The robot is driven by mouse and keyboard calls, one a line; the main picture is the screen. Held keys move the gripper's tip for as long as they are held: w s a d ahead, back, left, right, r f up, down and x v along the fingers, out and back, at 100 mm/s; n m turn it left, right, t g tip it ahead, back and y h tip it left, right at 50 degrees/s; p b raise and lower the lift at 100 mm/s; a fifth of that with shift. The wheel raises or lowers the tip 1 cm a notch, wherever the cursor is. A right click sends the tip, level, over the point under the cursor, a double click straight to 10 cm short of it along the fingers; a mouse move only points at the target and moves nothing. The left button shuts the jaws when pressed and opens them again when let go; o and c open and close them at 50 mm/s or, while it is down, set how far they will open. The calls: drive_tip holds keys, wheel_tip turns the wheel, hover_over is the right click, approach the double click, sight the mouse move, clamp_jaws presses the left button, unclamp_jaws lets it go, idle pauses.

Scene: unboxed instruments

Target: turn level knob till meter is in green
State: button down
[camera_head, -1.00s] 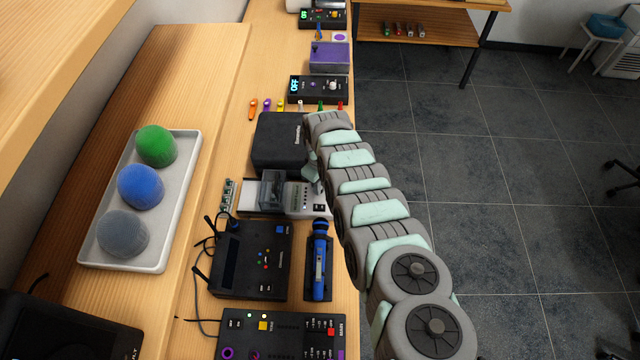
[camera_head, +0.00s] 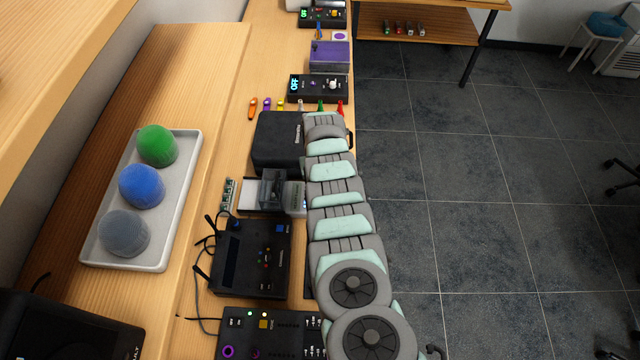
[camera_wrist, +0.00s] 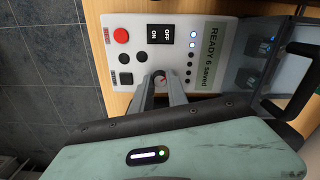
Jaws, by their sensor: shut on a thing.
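The wrist view shows a white instrument panel (camera_wrist: 215,78) with a small round knob (camera_wrist: 160,77). My gripper (camera_wrist: 160,87) has its two fingers on either side of the knob and is shut on it. To the knob's right is a column of indicator lights (camera_wrist: 191,56), the upper ones lit whitish and the lower ones dark. A greenish display (camera_wrist: 208,58) reads "READY 6 saved". No meter with a green zone can be made out. In the head view the device (camera_head: 273,190) is partly covered by my arm, which hides the gripper and knob.
The panel also has a red button (camera_wrist: 121,35), black buttons and an ON/OFF switch (camera_wrist: 160,33). A clear-sided compartment (camera_wrist: 262,60) stands close on the right. A black case (camera_head: 275,142) and a black receiver with antennas (camera_head: 250,258) flank the device.

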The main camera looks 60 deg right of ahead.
drive_tip(key=shift+m, duration=0.3)
drive_tip(key=shift+f, duration=0.1)
drive_tip(key=c, duration=1.3)
unclamp_jaws()
drive_tip(key=shift+r, duration=0.2)
wheel_tip(320, 180, up, 10)
drive_tip(key=shift+r, duration=0.25)
